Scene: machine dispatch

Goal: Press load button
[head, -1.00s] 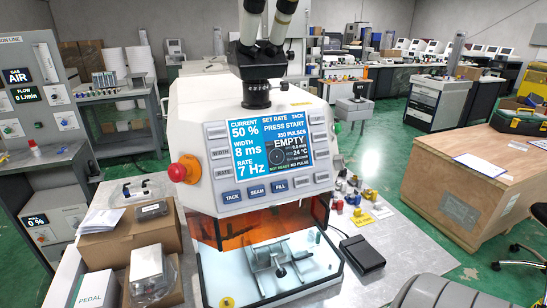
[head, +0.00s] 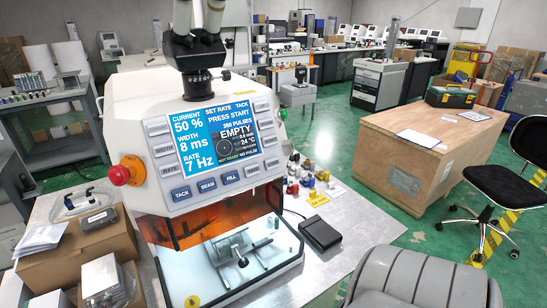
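A white welding machine (head: 128,108) stands on the bench left of centre in the head view. Its blue screen (head: 203,135) reads "PRESS START", "EMPTY", 50 %, 8 ms and 7 Hz. Below it are blue TACK (head: 181,194), SEAM (head: 207,185) and FILL (head: 231,177) buttons. No button reading LOAD can be made out. A metal fixture (head: 236,252) sits in the lit chamber under the orange shield (head: 185,228). Neither gripper is in view.
A red emergency knob (head: 120,175) juts from the machine's left side. A black pedal (head: 320,233) lies on the bench to the right. Cardboard boxes (head: 85,240) crowd the left. A wooden crate (head: 425,160) and a black chair (head: 505,190) stand at right.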

